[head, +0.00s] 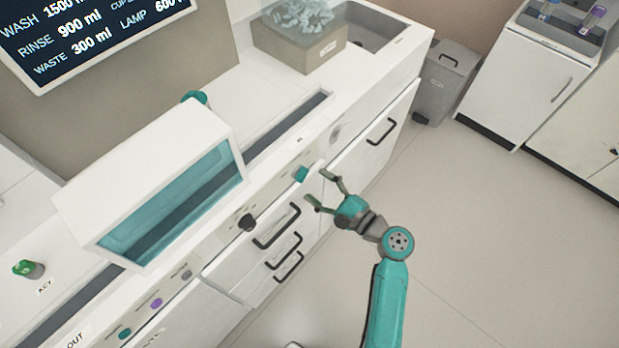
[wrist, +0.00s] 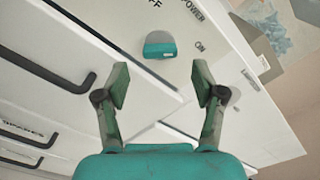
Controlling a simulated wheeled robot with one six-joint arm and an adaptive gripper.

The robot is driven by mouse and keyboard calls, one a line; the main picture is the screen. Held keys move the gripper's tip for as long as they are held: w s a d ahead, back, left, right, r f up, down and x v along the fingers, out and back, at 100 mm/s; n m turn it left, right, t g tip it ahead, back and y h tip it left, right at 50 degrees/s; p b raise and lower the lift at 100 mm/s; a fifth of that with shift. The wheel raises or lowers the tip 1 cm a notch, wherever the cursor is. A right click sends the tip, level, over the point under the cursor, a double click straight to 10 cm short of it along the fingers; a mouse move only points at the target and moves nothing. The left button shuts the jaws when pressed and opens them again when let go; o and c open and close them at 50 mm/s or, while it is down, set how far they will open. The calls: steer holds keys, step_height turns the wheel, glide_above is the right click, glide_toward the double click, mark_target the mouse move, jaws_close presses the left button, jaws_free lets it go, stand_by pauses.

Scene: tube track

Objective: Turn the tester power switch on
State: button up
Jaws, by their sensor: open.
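The tester power switch is a teal knob (head: 301,174) on the front panel of the white counter. It also shows as a teal block on a grey round base in the wrist view (wrist: 160,49), with the labels POWER, ON and part of OFF around it. My gripper (head: 316,190) is open and empty, just in front of the panel near the switch. In the wrist view its two fingers (wrist: 160,85) point toward the switch, which lies beyond and between the fingertips, apart from them.
Black drawer handles (head: 277,232) stick out below the panel, left of my gripper. A dark knob (head: 247,222) sits further left on the panel. A white hooded box (head: 150,185) stands on the counter. The floor (head: 500,240) to the right is clear.

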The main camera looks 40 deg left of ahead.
steer(key=d, duration=0.7)
steer(key=shift+s+d, duration=0.3)
steer(key=shift+d, duration=0.05)
steer(key=s+d+f+m+t+h, duration=0.1)
steer(key=s+d+f+t+h, duration=0.5)
steer(key=d+f, duration=0.45)
steer(key=s+d+f+n+t+h, duration=0.1)
steer(key=s+d+f+t+h, duration=0.2)
steer(key=s+d+h, duration=0.5)
steer(key=s+d+r+n+t+h, duration=0.1)
steer(key=s+d+r+n, duration=0.15)
steer(key=s+d, duration=0.3)
steer(key=s+d+r+n+t+h, duration=0.1)
steer(key=s+d+r+n, duration=0.1)
steer(key=s+d+r, duration=0.3)
steer(key=s+d+r+n+t+h, duration=0.1)
steer(key=s+d+r+n, duration=0.1)
steer(key=r, duration=0.4)
steer(key=s+d+r+n+t+h, duration=0.1)
steer(key=s+d+r+n, duration=0.1)
steer(key=r, duration=0.3)
steer(key=shift+s+r+n, duration=0.35)
steer(key=shift+s+n, duration=0.35)
steer(key=shift+n, duration=0.05)
